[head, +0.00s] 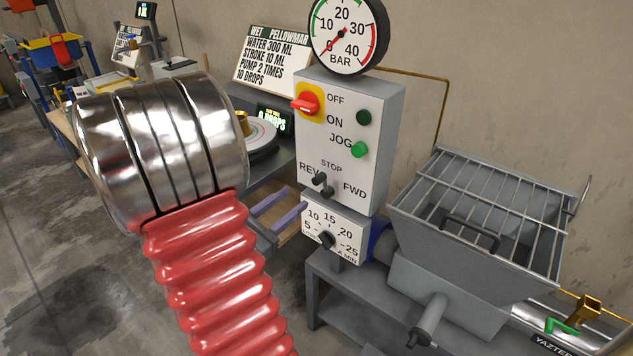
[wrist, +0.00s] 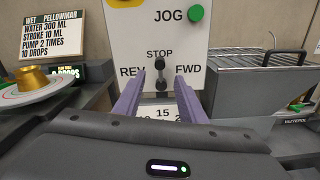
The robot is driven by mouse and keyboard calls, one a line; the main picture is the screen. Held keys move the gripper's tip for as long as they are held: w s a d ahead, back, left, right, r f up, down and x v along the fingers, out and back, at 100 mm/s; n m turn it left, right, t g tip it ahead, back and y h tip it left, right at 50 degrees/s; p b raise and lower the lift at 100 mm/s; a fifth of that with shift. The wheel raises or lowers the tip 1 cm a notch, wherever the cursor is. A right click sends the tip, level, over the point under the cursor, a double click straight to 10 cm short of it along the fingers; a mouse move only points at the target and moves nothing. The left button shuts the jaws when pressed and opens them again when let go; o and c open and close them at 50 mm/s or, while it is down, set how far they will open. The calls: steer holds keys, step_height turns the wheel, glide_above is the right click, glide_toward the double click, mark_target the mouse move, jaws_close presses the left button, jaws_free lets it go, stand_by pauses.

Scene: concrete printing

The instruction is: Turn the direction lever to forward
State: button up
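The direction lever (head: 319,180) is a small black knob on the front of the grey control box (head: 382,120). Its labels are REV at left, STOP above and FWD at right. In the wrist view the lever (wrist: 160,64) points straight up under STOP. My gripper (head: 296,199) is open, with two purple fingers pointing at the panel. In the wrist view one finger is left of the lever and one right of it, with clear gaps. Nothing is held. I cannot tell how far the fingertips are from the panel.
Above the lever are a green JOG button (head: 359,149), a dark green button (head: 364,117) and a red switch (head: 306,103) on yellow. A speed dial (head: 326,239) sits below. A grated hopper (head: 475,225) stands at right. A pressure gauge (head: 346,33) tops the box.

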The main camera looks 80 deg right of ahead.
mark_target(315, 183)
steer(key=shift+x, duration=5.3)
jaws_close()
